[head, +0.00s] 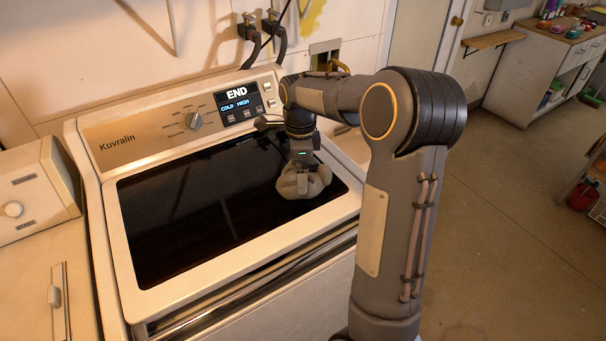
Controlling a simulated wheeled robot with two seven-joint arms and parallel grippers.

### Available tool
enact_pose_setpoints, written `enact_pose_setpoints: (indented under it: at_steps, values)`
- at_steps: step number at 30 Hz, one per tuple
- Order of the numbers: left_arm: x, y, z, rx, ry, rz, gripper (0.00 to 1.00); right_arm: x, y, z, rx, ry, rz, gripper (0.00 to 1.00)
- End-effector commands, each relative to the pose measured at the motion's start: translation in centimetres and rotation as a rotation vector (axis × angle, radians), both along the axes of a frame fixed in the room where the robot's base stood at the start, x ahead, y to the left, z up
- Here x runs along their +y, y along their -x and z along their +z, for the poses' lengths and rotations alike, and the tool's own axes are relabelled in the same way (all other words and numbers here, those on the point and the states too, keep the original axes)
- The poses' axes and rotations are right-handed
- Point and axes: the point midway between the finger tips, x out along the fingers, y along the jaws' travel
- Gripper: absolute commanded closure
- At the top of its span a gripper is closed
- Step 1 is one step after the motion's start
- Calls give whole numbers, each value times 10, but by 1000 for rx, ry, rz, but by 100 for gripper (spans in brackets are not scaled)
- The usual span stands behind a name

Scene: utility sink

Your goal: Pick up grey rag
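The grey rag (318,187) is a crumpled, bunched cloth on the right part of the washing machine's dark glass lid (210,205). My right gripper (302,180) points straight down onto it, with its fingertips at the rag and partly sunk among its folds. I cannot tell whether the fingers are closed on the cloth, or whether the rag is lifted off the lid. My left gripper is out of view.
The washer's control panel (185,122), with a knob and a lit display, rises behind the lid. Hoses and taps (262,32) are on the wall behind. A second white appliance (32,195) stands at the left. The rest of the lid is clear.

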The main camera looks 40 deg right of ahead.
Motion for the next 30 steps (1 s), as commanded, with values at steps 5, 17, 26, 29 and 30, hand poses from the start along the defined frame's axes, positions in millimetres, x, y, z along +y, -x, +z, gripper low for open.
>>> enact_pose_setpoints:
  at_steps: [5,17,26,29,30]
  values:
    - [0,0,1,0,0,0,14,0,0,-12,-1,-1,1,0]
    - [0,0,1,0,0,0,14,0,0,-12,-1,0,1,29]
    - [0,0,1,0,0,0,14,0,0,-10,-1,0,1,33]
    - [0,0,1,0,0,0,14,0,0,-5,-3,-1,1,33]
    - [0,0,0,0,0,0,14,0,-1,-2,-4,0,1,33]
